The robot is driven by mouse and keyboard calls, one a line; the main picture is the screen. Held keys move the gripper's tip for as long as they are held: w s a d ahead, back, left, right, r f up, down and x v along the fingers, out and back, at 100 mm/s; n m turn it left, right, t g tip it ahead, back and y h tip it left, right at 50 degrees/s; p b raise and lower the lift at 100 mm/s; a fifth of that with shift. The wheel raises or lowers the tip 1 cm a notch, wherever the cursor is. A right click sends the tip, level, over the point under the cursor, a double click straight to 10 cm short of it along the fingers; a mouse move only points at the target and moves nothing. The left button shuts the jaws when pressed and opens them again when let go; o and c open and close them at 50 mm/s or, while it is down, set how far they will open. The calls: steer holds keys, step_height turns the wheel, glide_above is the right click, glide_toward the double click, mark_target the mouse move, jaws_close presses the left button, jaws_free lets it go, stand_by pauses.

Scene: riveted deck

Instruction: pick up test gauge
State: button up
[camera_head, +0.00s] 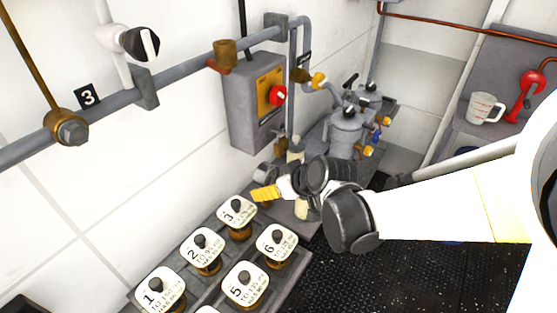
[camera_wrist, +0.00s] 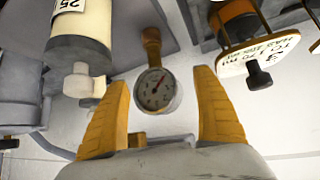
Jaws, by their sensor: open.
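I cannot tell whether the gauge is fully within the fingers' reach in depth. In the head view my gripper (camera_head: 265,193) is over the grey bench beyond the numbered pots, with a yellow finger showing.
In the wrist view a pale cylinder (camera_wrist: 82,25) stands close on the left, and a pot with a white tag (camera_wrist: 252,52) on the right. In the head view, several numbered pots (camera_head: 208,240) stand near; a grey control box (camera_head: 255,105) is on the wall.

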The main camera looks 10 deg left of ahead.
steer(key=b+x, duration=0.1)
steer(key=x, duration=0.2)
steer(key=b+x, duration=0.1)
steer(key=x, duration=0.2)
steer(key=shift+w+d+f+b, duration=0.15)
steer(key=shift+d+f+b, duration=0.05)
steer(key=shift+d+b, duration=0.15)
steer(key=shift+w+a+f, duration=0.2)
steer(key=shift+w+a, duration=0.05)
steer(key=shift+a, duration=0.05)
steer(key=shift+r, duration=0.1)
steer(key=shift+c, duration=1.3)
jaws_close()
